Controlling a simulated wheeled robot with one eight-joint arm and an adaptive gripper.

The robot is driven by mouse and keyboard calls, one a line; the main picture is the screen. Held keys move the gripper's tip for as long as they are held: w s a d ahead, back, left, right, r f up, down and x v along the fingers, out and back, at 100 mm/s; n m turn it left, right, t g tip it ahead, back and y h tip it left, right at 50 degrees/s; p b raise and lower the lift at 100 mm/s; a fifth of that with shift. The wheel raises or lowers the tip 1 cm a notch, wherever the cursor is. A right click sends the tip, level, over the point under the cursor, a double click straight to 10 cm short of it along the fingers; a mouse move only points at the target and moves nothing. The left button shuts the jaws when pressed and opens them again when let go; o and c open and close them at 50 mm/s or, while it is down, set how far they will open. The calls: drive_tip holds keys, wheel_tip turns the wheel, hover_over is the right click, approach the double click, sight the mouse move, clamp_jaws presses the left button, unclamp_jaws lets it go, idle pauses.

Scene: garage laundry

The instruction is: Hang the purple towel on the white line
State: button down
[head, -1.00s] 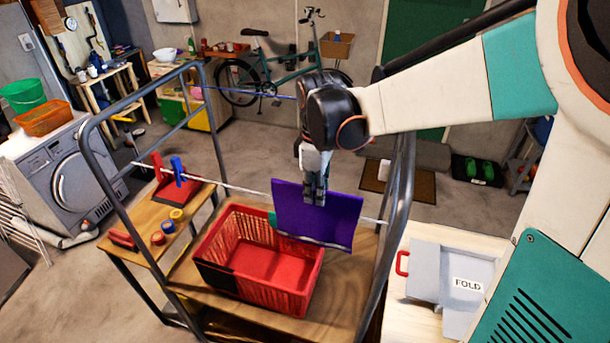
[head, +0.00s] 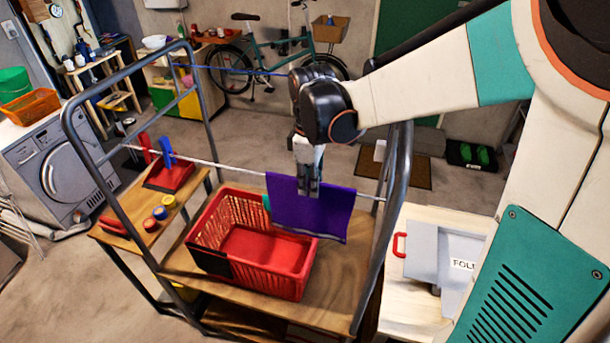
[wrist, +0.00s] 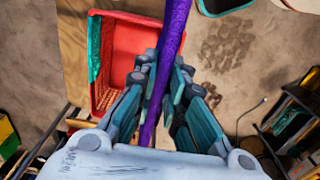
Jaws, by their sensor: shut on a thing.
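The purple towel (head: 318,212) hangs as a flat sheet from my gripper (head: 308,190), which is shut on its upper middle. In the wrist view the towel (wrist: 168,65) is a narrow edge-on strip between the fingers (wrist: 158,85). The white line (head: 225,168) runs across the grey metal frame and meets the towel's left side near its top edge. The towel hides the line's middle, so I cannot tell whether they touch or which side the line passes.
A red basket (head: 215,265) stands below on a wooden shelf, with a teal item at its rim. A blue line (head: 240,71) runs farther back. The grey frame's right post (head: 397,170) is close to my gripper. Tape rolls (head: 160,212) lie at left, a grey FOLD box (head: 430,262) at right.

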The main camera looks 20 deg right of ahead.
drive_tip(key=c, duration=1.6)
unclamp_jaws()
drive_tip(key=shift+o, duration=0.2)
wheel_tip(320, 180, up, 12)
drive_tip(key=s+f+m+t, duration=0.35)
drive_tip(key=s+m, duration=0.25)
drive_tip(key=s, duration=0.2)
drive_tip(key=s+f+m+t, duration=0.2)
drive_tip(key=s+m+t, duration=0.25)
drive_tip(key=s, duration=0.25)
wheel_tip(320, 180, down, 21)
drive_tip(key=b, duration=2.2)
drive_tip(key=shift+f+g, duration=0.2)
drive_tip(key=shift+g, duration=0.2)
